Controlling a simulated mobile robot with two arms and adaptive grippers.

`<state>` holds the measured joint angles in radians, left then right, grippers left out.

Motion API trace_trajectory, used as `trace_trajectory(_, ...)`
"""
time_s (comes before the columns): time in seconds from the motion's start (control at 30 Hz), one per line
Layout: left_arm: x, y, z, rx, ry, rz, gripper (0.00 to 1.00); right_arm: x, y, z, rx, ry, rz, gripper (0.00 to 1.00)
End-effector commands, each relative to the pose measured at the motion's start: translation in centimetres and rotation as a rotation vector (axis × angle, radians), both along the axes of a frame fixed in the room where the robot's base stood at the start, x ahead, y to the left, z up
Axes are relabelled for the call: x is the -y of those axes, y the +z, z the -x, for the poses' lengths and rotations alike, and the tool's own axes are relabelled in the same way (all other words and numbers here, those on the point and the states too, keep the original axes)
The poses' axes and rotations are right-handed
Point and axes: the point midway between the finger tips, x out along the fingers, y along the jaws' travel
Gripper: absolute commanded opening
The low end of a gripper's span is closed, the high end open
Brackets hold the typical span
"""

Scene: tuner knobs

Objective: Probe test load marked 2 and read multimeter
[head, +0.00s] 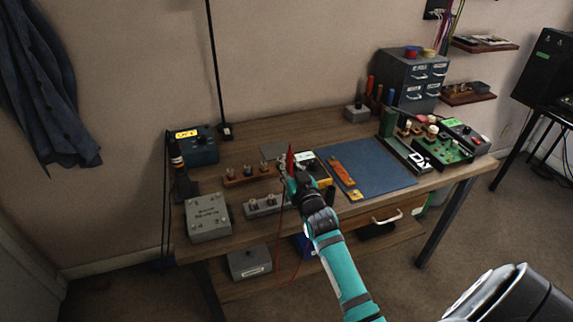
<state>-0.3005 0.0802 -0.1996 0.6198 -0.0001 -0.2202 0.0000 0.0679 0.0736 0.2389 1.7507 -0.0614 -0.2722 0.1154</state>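My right gripper (292,180) reaches over the front middle of the workbench and seems closed around a slim red probe (291,158), whose red part stands up above the fingers. A thin red lead (278,240) hangs below, in front of the bench edge. Just left of the gripper are a grey block with metal posts (262,206) and a wooden strip with posts (249,174). I cannot read a mark 2 on either. A small device with a pale face (307,159), possibly the multimeter, is partly hidden behind the gripper; its reading is not legible. My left gripper is not in view.
A grey labelled box (208,217) stands at the front left, a blue box with a yellow display (195,146) behind it. Green circuit boards (443,148) stand at the right.

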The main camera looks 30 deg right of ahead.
Motion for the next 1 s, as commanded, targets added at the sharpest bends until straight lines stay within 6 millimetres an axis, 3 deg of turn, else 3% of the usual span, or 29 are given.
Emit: trace_trajectory(1.0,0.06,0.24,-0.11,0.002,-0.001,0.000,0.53,0.01,-0.52,0.01,-0.002,0.000,-0.001,0.00)
